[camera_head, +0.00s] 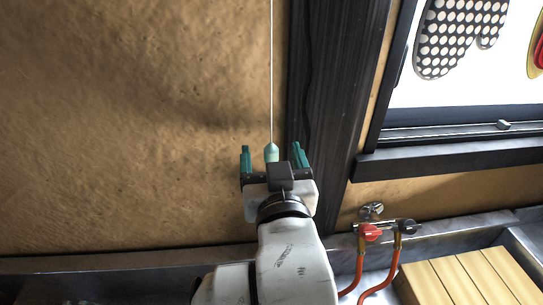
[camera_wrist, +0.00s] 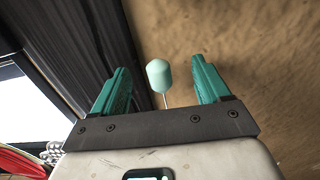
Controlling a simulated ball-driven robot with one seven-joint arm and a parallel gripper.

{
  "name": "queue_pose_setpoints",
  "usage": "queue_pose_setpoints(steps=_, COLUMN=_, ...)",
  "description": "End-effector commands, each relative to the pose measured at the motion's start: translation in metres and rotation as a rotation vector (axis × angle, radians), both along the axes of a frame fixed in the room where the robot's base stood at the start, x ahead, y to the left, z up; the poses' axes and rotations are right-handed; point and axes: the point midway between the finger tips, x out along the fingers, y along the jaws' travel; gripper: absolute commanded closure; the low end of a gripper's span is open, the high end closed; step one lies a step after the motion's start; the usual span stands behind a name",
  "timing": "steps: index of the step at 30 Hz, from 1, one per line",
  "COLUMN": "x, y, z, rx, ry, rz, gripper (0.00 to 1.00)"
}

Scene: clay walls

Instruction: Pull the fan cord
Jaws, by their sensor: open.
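The fan cord (camera_head: 271,70) is a thin pale line hanging straight down in front of the clay wall in the head view. A pale teal pull knob (camera_head: 271,152) is at its lower end. My gripper (camera_head: 272,158) is open, with teal fingers on either side of the knob in this view. In the wrist view the knob (camera_wrist: 158,74) shows between the two fingertips of my gripper (camera_wrist: 160,82), with a gap on both sides. A short length of cord (camera_wrist: 165,101) runs from the knob toward the gripper's dark base. The knob's depth relative to the fingers is hard to tell.
A dark wooden post (camera_head: 335,100) stands just right of the gripper. Right of it is a window (camera_head: 465,95) with a polka-dot oven mitt (camera_head: 445,40). Below are a red-handled tap (camera_head: 371,232) and a slatted wooden board (camera_head: 465,280). The wall at left is clear.

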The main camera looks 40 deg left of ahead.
Motion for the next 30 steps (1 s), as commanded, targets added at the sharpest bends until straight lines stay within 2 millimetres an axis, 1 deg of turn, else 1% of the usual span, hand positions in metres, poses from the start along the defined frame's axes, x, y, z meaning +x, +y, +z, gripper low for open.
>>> queue_pose_setpoints(steps=1, x=0.0, y=0.0, z=0.0, rx=0.0, ry=0.0, rz=0.0, gripper=0.19)
queue_pose_setpoints(steps=7, x=0.0, y=0.0, z=0.0, rx=0.0, ry=0.0, rz=0.0, gripper=0.0)
queue_pose_setpoints(steps=16, x=-0.002, y=-0.003, z=0.0, rx=0.0, ry=0.0, rz=0.0, gripper=0.0)
queue_pose_setpoints(steps=30, x=-0.024, y=-0.028, z=0.0, rx=0.0, ry=-0.001, rz=0.0, gripper=0.0)
